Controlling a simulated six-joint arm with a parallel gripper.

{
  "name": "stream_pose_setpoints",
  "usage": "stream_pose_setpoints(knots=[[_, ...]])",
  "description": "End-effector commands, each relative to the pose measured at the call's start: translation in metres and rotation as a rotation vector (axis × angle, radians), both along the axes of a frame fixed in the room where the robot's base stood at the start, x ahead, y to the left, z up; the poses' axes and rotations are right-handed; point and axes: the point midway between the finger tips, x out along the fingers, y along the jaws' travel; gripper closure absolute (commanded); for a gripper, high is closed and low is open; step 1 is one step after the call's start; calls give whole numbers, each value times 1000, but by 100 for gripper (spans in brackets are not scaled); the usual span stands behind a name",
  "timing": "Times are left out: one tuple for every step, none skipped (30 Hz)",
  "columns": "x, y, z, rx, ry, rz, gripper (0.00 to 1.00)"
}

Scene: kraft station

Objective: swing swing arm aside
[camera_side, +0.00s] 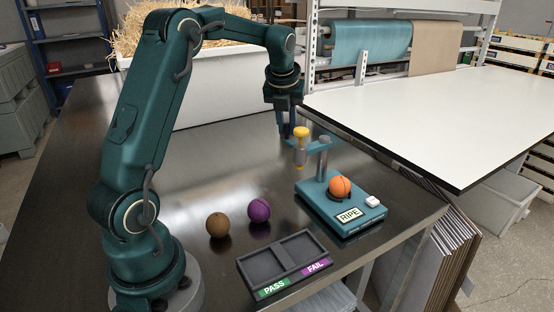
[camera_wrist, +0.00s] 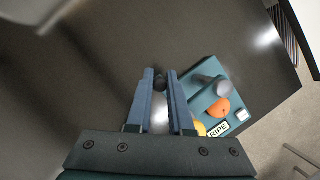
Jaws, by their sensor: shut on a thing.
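The swing arm (camera_side: 313,146) is a teal bar on a grey post at the back of a teal tester. It carries a yellow-capped metal plunger (camera_side: 300,150) and points left, away from the tester's plate. My gripper (camera_side: 287,133) is shut on the swing arm's outer end, beyond the plunger. In the wrist view, my gripper's fingers (camera_wrist: 160,76) are on either side of a small dark piece, and much of the swing arm is hidden. The tester (camera_side: 341,215) bears a RIPE label, a white button and an orange fruit (camera_side: 340,188), which is clear of the plunger.
A brown ball (camera_side: 217,225) and a purple ball (camera_side: 259,209) lie on the dark table. A two-compartment tray (camera_side: 262,273) marked PASS and FAIL is at the front. A white straw-filled bin (camera_side: 212,92) stands behind. A white worktop (camera_side: 440,115) adjoins at right.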

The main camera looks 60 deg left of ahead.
Motion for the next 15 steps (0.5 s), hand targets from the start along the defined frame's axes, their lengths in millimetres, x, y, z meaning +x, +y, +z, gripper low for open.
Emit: stream_pose_setpoints(knots=[[1,3,1,4,-3,-15,100],[2,4,1,5,-3,-24,100],[2,5,1,6,-3,-36,100],[3,5,1,5,-3,-44,100],[3,5,1,5,-3,-50,100],[4,6,1,5,-3,-57,100],[4,6,1,5,-3,-62,100],[4,6,1,5,-3,-66,100],[4,6,1,6,-3,-70,100],[5,6,1,6,-3,-72,100],[5,6,1,7,-3,-73,100],[5,7,1,6,-4,-74,100],[5,7,1,6,-3,-75,100],[5,7,1,7,-4,-75,100],[5,7,1,7,-4,-75,100]])
